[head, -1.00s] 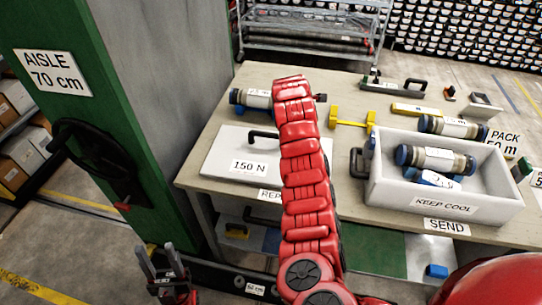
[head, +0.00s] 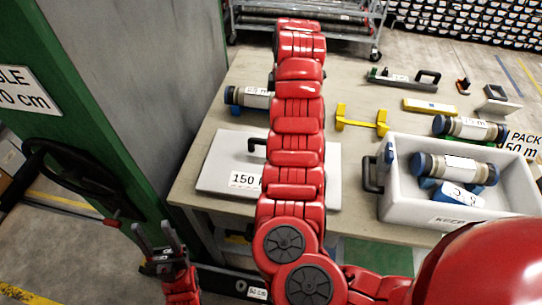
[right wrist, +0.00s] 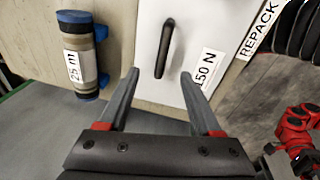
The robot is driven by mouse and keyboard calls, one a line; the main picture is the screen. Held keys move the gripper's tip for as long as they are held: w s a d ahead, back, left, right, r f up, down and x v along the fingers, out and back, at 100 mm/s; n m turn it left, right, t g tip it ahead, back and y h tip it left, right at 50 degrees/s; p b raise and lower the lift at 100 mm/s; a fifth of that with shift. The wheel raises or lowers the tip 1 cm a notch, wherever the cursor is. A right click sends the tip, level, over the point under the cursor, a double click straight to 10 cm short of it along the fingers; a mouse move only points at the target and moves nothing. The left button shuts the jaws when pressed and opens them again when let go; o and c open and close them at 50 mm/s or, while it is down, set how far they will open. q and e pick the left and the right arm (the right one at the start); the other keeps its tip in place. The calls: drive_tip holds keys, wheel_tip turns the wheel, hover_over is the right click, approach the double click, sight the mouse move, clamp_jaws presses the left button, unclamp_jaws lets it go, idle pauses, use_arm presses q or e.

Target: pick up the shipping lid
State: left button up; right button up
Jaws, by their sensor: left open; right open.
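The shipping lid (head: 225,165) is a flat white panel with a black handle and a "150 N" label. It lies on the table, left of the white crate. My right arm crosses in front of its right part in the head view and hides the right gripper there. In the right wrist view the lid (right wrist: 190,30) is ahead, with its handle (right wrist: 165,48) just beyond the open, empty right gripper (right wrist: 158,74). The handle is not between the fingertips. My left gripper (head: 153,228) is open and empty, low at the left, off the table's edge.
A core liner (head: 246,97) lies behind the lid; it also shows in the right wrist view (right wrist: 78,55). The white crate (head: 450,209) holds liners. A yellow stand (head: 362,122) and tools lie farther back. A green post (head: 85,110) with a black wheel stands left.

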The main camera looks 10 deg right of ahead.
drive_tip(key=f, duration=0.3)
drive_tip(key=f+b, duration=0.1)
drive_tip(key=f, duration=0.3)
drive_tip(key=w+f, duration=0.1)
drive_tip(key=f, duration=0.3)
drive_tip(key=shift+w+a+b, duration=0.1)
drive_tip(key=shift+a+b, duration=0.2)
drive_tip(key=shift+a, duration=0.05)
drive_tip(key=f+p, duration=0.1)
drive_tip(key=f, duration=0.1)
drive_tip(key=f+p, duration=0.1)
drive_tip(key=f, duration=0.1)
drive_tip(key=shift+w+a+p, duration=0.2)
drive_tip(key=shift+a+p, duration=0.05)
drive_tip(key=shift+p, duration=0.1)
drive_tip(key=shift+w+f, duration=0.1)
drive_tip(key=shift+f, duration=0.7)
clamp_jaws()
